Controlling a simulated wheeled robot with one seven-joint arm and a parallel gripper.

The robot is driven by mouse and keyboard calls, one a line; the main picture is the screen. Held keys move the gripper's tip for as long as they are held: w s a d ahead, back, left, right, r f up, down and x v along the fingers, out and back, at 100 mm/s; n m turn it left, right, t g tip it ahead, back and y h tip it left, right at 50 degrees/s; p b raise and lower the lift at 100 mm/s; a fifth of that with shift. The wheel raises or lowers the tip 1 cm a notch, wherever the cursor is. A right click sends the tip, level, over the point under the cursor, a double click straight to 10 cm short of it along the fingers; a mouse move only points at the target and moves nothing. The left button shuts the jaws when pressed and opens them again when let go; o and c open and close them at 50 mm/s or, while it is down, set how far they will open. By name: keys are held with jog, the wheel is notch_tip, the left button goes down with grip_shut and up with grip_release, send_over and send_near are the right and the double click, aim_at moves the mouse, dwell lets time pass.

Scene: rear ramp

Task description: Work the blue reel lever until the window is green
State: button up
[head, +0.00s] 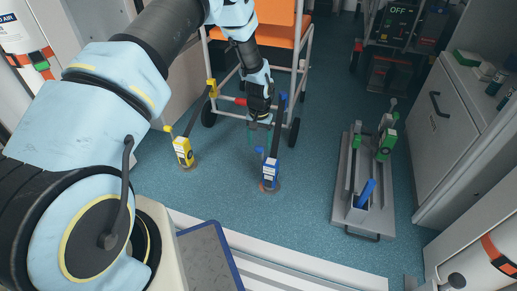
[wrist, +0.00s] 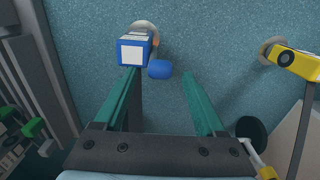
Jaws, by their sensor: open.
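The blue reel (head: 269,176) stands on the floor with a blue strap (head: 278,128) rising from it. It also shows in the wrist view (wrist: 133,52), ahead of my left finger. Its blue lever (wrist: 160,69) sticks out to the right of the body and lies between the lines of my two fingertips; the lever also shows in the head view (head: 260,151). My gripper (head: 262,128) points down just above the reel. Its green fingers (wrist: 160,75) are apart, with nothing visibly held between them. I cannot make out the window or its colour.
A yellow reel (head: 184,152) stands to the left, with its strap to an orange-seated wheelchair (head: 275,28) behind. A grey rack (head: 341,190) with green and blue units lies to the right. A cabinet (head: 440,115) lines the right side. Floor between reel and rack is clear.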

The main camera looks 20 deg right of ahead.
aim_at(259, 147)
jog(key=shift+f+b, duration=0.35)
jog(key=shift+f, duration=1.3)
grip_shut()
